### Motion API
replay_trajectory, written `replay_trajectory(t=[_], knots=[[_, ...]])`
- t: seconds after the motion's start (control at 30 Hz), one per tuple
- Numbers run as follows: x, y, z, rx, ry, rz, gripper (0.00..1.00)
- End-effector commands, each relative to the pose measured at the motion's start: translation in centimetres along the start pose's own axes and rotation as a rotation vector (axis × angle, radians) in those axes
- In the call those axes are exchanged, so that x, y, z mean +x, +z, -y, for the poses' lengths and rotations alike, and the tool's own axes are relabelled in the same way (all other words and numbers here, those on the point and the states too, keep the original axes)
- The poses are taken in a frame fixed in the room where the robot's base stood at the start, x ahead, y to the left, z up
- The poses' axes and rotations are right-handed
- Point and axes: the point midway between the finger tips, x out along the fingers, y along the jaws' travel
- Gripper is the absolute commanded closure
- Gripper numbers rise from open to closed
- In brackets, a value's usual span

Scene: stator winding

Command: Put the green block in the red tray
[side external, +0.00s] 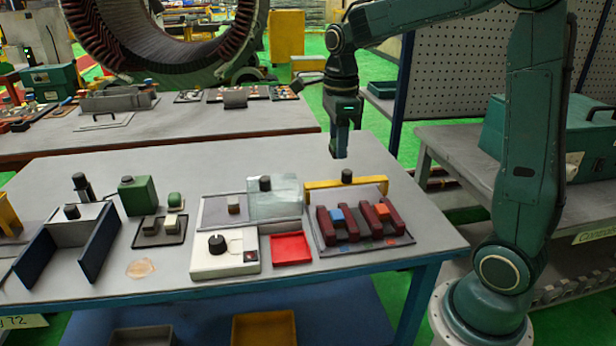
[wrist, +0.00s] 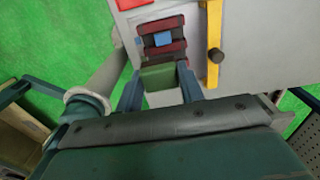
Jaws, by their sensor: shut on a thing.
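My gripper (side external: 339,148) hangs above the back part of the table in the side view, well behind and above the red tray (side external: 291,249). In the wrist view my gripper (wrist: 160,72) is shut on a green block (wrist: 158,79), which sits between the two fingers. The block is hard to make out in the side view. The red tray is small and looks empty, at the front of the table. A red edge of it shows at the top of the wrist view (wrist: 131,3).
Right of the tray stands a fixture with dark red coils (side external: 383,222) and a yellow bar (side external: 345,184). Left of it are a white box with a black knob (side external: 224,250) and a clear panel (side external: 276,197). A green canister (side external: 138,196) stands further left.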

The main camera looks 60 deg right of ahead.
Motion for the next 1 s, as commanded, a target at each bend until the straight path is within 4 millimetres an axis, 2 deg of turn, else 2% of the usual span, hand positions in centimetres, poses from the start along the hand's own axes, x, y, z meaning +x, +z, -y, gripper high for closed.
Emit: replay_trajectory(t=[0.03, 0.2, 0.43, 0.63, 0.87, 1.0], knots=[[0.2, 1.4, -0.3, -0.008, 0.001, 0.000, 0.85], [0.6, 5.6, -1.5, -0.007, 0.000, 0.000, 0.85], [1.1, 9.8, -3.3, -0.004, 0.000, 0.000, 0.85], [1.2, 11.4, -4.1, -0.001, 0.000, 0.000, 0.85], [1.4, 11.5, -4.2, 0.001, 0.000, 0.000, 0.85], [2.2, 11.5, -4.2, 0.001, 0.002, -0.002, 0.85]])
